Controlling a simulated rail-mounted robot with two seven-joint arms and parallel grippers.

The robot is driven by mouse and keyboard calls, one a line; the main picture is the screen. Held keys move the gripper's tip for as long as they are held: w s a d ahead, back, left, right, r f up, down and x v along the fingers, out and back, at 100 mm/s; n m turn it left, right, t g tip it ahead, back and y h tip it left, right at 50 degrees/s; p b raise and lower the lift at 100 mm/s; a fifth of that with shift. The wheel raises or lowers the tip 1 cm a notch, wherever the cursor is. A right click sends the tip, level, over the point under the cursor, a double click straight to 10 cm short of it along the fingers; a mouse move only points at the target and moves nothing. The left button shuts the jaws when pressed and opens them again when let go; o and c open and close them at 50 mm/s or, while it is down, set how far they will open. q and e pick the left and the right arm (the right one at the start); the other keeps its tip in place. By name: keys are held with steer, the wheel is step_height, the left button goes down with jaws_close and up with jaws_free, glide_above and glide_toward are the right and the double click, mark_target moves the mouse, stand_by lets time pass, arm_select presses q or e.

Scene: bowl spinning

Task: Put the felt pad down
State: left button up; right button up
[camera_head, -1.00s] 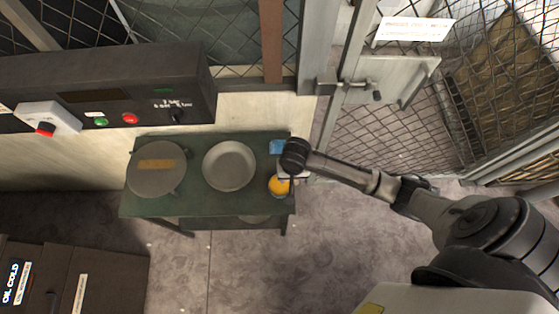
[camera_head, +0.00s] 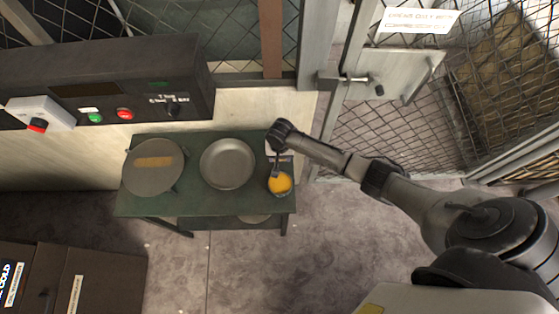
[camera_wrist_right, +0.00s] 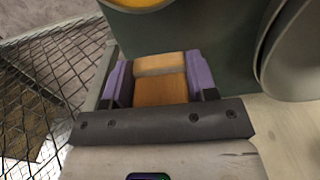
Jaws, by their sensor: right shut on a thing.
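My right gripper (camera_head: 277,158) is over the right end of the green table (camera_head: 210,203) in the head view. In the right wrist view its purple fingers (camera_wrist_right: 160,78) are shut on an orange-brown block with a paler band, which looks like the felt pad (camera_wrist_right: 160,92). The pad's underside is hidden, so I cannot tell whether it touches the table. A round container with yellow contents (camera_head: 279,183) stands just in front of the gripper; its yellow top also shows at the upper edge of the wrist view (camera_wrist_right: 138,3). My left gripper is not in view.
A grey bowl (camera_head: 227,163) sits mid-table. A round grey disc with a tan strip (camera_head: 153,180) is at the left. A control panel (camera_head: 100,90) stands behind, and a mesh gate (camera_head: 370,130) is at the right. The table's front strip is clear.

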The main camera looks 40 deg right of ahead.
mark_target(280, 164)
step_height(280, 164, down, 4)
steer(key=shift+r+b, duration=0.15)
steer(key=shift+b, duration=0.2)
steer(key=shift+f, duration=0.35)
steer(key=o, duration=0.8)
steer(key=shift+r, duration=0.1)
